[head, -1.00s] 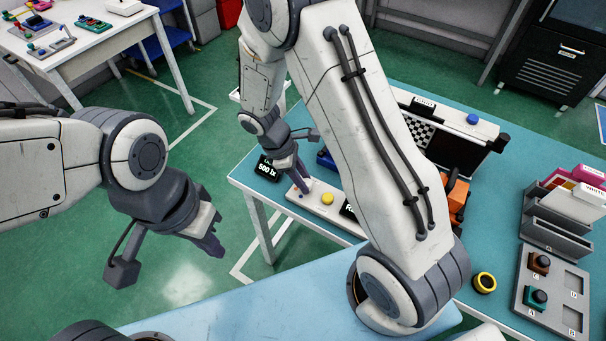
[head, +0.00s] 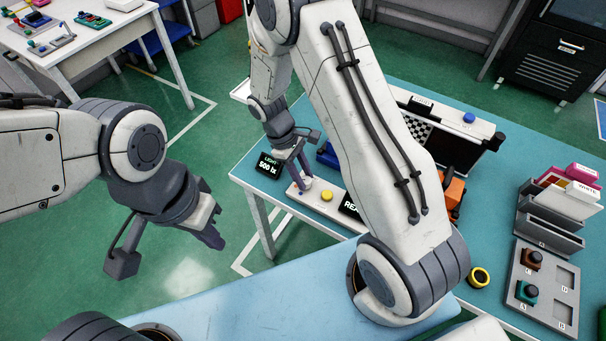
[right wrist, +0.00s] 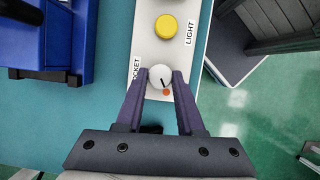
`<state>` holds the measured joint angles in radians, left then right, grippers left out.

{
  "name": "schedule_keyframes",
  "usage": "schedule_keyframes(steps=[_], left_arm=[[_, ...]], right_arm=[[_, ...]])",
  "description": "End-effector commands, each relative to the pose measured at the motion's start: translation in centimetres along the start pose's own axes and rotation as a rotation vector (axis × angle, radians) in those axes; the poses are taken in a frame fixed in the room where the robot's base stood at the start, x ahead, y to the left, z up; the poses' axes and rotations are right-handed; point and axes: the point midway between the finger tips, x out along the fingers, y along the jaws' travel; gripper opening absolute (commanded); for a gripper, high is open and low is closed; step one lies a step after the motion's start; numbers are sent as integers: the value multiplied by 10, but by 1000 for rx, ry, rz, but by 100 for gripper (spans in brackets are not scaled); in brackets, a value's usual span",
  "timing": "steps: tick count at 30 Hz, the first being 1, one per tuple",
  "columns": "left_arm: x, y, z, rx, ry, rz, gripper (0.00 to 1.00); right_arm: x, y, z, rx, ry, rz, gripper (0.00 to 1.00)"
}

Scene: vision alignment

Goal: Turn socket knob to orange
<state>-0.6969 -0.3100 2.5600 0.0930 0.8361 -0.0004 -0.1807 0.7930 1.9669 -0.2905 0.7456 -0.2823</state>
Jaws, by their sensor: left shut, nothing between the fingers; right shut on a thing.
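The socket knob (right wrist: 157,74) is a round white knob with a black pointer mark, on a pale panel (right wrist: 148,50). An orange dot (right wrist: 166,92) lies at its lower right in the right wrist view, and the pointer mark points toward that dot. My right gripper (right wrist: 160,76) is shut on the knob, one finger on each side of it. In the head view my right gripper (head: 305,182) reaches down to the panel's left end. My left gripper (head: 214,238) is shut and empty, over the floor left of the table.
A yellow button (right wrist: 168,27) sits on the same panel beside the knob. A display reading 500 lx (head: 269,166) stands to the left, and a blue object (head: 327,155) behind. A grey tray (head: 545,285) is at the right. Bare table (head: 490,170) lies between.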

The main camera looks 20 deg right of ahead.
Motion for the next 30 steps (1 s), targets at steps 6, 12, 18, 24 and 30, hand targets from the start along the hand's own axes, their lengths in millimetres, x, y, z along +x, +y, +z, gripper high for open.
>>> schedule_keyframes(steps=[6, 12, 18, 24, 30], left_arm=[[0, 0, 0, 0, 0, 0, 0], [0, 0, 0, 0, 0, 0, 0], [0, 0, 0, 0, 0, 0, 0], [2, 0, 0, 0, 0, 0, 0], [6, 0, 0, 0, 0, 0, 0]], right_arm=[[0, 0, 0, 0, 0, 0, 0], [0, 0, 0, -1, 0, 0, 67], [-1, 0, 0, -1, 0, 1, 67], [-21, 0, -2, -1, 4, 4, 67], [-61, 0, -2, -1, 6, 3, 67]])
